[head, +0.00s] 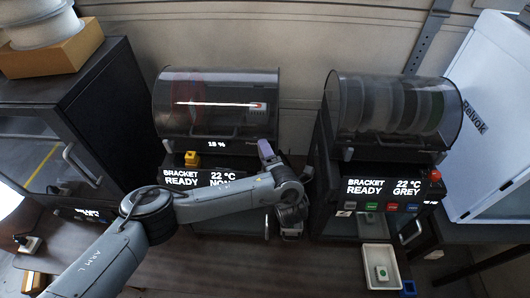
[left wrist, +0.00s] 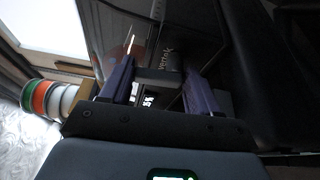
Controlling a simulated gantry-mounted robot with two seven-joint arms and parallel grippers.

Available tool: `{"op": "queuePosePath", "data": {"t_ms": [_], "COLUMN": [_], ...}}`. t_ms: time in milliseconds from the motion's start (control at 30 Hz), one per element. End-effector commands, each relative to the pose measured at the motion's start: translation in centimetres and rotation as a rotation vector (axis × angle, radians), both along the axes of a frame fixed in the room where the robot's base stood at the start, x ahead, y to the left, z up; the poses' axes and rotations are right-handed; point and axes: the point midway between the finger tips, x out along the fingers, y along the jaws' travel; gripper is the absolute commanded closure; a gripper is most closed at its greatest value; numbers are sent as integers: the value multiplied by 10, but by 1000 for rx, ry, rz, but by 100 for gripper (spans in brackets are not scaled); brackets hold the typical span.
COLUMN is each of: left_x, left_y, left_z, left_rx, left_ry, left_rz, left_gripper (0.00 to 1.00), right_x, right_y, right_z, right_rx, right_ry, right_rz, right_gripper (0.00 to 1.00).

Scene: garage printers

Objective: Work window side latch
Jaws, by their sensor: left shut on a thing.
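The left printer (head: 160,183) has a dark smoked window drum (head: 215,88) on top and a display reading "BRACKET READY 22 °C". My left gripper (head: 266,152) is at the right front of this printer, just below the drum's right end. In the left wrist view, its two purple fingers (left wrist: 157,82) stand on either side of a dark grey bar-like part (left wrist: 158,76), and the jaws are shut on it. This part appears to be the side latch; in the head view the gripper and arm hide it. My right gripper is not in view.
A second printer (head: 352,185) with grey spools stands to the right, with a red knob (head: 435,175). A white tray (head: 381,272) and a blue box (head: 409,287) lie in front of it. A dark cabinet (head: 85,130) stands left, and a white cabinet (head: 490,120) stands far right.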

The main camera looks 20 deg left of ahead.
Motion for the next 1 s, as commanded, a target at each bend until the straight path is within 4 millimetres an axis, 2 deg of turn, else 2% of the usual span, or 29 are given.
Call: {"op": "queuePosePath", "data": {"t_ms": [33,500,533,667,1000], "left_x": [1,1,1,1,0], "left_y": [-1,-1,-1,-1,-1], "left_z": [6,6,6,5,2], "left_rx": [12,25,25,24,22], "left_ry": [-9,-6,-6,-5,0], "left_rz": [0,0,0,0,-1], "left_gripper": [69,69,37,17,16], "right_x": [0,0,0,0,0], "right_y": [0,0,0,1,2], "right_z": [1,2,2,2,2], "right_rx": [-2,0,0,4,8], "right_ry": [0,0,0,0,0], "right_rz": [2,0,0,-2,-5], "right_gripper": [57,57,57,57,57]}}
